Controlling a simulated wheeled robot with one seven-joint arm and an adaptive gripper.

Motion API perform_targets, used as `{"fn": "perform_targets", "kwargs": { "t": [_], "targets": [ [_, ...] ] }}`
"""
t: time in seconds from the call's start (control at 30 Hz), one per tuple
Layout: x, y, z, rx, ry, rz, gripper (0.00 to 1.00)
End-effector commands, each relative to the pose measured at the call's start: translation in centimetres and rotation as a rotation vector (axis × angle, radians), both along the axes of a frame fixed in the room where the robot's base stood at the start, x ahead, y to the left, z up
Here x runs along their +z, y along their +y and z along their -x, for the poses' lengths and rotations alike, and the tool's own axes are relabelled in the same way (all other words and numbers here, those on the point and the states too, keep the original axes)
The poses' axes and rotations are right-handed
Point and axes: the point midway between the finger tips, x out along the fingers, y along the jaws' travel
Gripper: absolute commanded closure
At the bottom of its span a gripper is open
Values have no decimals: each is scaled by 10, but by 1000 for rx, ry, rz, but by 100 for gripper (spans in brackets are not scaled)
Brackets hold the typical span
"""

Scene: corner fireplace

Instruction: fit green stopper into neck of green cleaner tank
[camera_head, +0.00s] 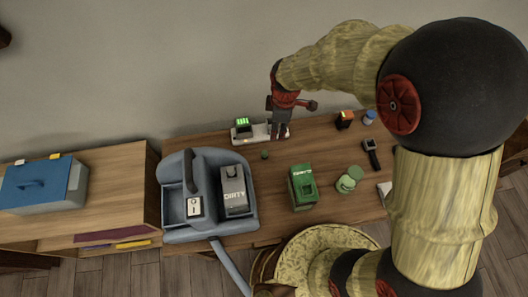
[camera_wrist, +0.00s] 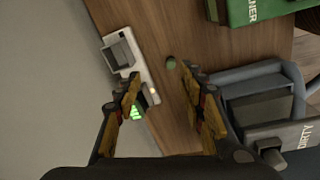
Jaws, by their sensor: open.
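The green stopper (camera_head: 265,154) is a small dark green piece lying on the wooden table. It also shows in the wrist view (camera_wrist: 171,62), just beyond and between the tips of my fingers. The green cleaner tank (camera_head: 303,188) stands on the table, to the right of and nearer than the stopper. Part of its lettered side shows at the top right of the wrist view (camera_wrist: 258,10). Its neck is too small to make out clearly. My gripper (camera_wrist: 160,78) is open and empty; in the head view (camera_head: 280,132) it hangs near the back edge, right of the stopper.
A white charger strip (camera_head: 262,132) with a green-lit block lies along the wall. A blue-grey machine (camera_head: 210,229) holding a grey DIRTY tank (camera_head: 234,198) stands left. A pale green jar (camera_head: 347,181), a watch (camera_head: 372,154) and small items stand right. A blue box (camera_head: 42,184) sits far left.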

Motion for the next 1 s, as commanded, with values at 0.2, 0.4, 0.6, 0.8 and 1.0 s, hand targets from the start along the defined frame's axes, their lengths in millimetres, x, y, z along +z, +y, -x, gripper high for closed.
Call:
{"fn": "perform_targets", "kwargs": {
  "t": [0.2, 0.4, 0.6, 0.8, 1.0],
  "targets": [
    [-78, 39, 9, 313, 71, 47, 60],
    [-107, 49, 13, 409, 87, 57, 60],
    [-128, 48, 13, 412, 87, 57, 60],
    [-143, 47, 10, 410, 88, 58, 60],
    [-172, 46, 7, 410, 87, 59, 60]
  ]
}}
